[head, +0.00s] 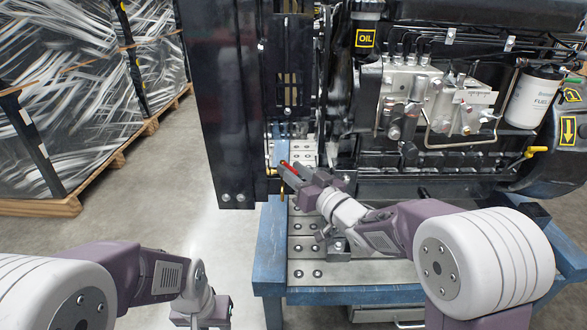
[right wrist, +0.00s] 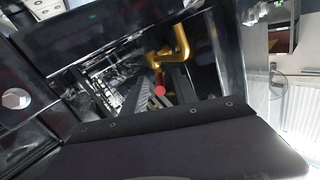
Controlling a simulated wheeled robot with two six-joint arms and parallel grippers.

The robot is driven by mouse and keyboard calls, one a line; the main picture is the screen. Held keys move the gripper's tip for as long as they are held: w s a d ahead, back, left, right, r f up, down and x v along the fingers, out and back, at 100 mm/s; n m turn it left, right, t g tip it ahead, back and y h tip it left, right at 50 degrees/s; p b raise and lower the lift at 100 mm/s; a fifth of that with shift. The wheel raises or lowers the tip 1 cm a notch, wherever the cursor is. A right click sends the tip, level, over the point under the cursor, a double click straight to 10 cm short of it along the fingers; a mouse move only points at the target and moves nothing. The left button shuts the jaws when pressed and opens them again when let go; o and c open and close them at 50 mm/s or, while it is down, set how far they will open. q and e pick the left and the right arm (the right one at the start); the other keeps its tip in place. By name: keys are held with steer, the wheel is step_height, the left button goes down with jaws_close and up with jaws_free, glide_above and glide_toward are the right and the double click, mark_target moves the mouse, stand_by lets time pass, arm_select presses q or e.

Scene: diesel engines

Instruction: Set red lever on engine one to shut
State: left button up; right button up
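The red lever (head: 289,168) is at the lower left of the engine (head: 430,100), by a yellow brass fitting (head: 283,190). My right gripper (head: 287,174) is at the lever. In the right wrist view, the lever's round red end (right wrist: 160,90) shows between the dark ridged fingers, with the brass fitting (right wrist: 180,50) just beyond. I cannot tell whether the fingers press on the lever. The lever's shaft is mostly hidden by the gripper. My left gripper (head: 203,313) is low at the bottom of the head view, away from the engine; its fingers are not clear.
The engine stands on a blue-framed bench (head: 270,245) with a perforated metal top. A dark upright panel (head: 225,100) stands just left of the lever. Wrapped pallets (head: 70,90) are at the far left. The floor (head: 190,200) between them is clear.

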jaws_close()
